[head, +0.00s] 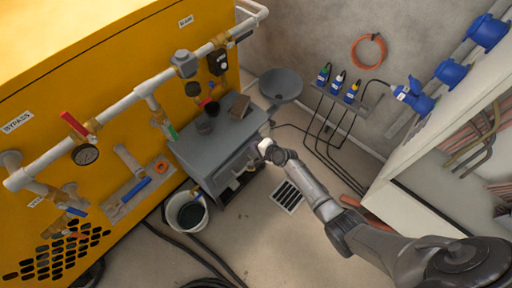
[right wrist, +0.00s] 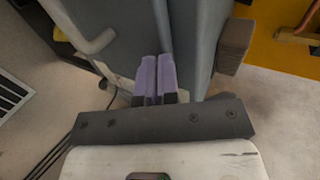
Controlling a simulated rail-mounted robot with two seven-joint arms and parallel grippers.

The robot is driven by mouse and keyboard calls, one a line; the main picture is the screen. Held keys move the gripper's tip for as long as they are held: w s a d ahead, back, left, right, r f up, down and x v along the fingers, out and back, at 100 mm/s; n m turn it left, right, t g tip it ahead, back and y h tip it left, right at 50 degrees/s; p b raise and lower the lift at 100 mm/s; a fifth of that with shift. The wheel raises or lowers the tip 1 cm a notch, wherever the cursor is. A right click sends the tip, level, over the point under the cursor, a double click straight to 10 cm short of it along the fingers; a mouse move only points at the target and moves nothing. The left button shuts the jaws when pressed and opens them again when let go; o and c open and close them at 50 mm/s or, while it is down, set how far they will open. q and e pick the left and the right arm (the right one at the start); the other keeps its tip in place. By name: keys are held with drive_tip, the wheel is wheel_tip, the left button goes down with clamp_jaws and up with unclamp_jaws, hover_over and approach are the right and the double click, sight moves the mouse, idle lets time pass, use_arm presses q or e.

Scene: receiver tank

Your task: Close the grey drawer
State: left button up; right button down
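The grey cabinet (head: 213,137) stands against the yellow machine in the head view. Its drawer front faces the open floor, and a pale bar handle (right wrist: 95,42) shows on it in the right wrist view. How far the drawer stands out is hard to tell. My right gripper (head: 258,163) is close to the front of the cabinet at its right side. In the right wrist view its two lavender fingers (right wrist: 157,75) lie side by side with nothing seen between them, in front of the grey panels. Contact cannot be judged. My left gripper is not in view.
A brown block (head: 240,105) and small items lie on the cabinet top. A bucket (head: 187,213) stands at the cabinet's lower left, with dark hoses on the floor. A floor grate (head: 288,195) is right of the cabinet. A round grey dish (head: 281,84) is behind it.

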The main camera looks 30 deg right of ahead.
drive_tip(key=shift+f, duration=0.1)
use_arm(q)
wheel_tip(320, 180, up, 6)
drive_tip(key=p, duration=0.6)
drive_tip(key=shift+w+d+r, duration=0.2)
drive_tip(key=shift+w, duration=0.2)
use_arm(e)
drive_tip(key=s+f+v, duration=0.1)
drive_tip(key=v, duration=1.2)
drive_tip(key=shift+s+f, duration=0.15)
drive_tip(key=shift+s, duration=0.1)
drive_tip(key=shift+d, duration=0.15)
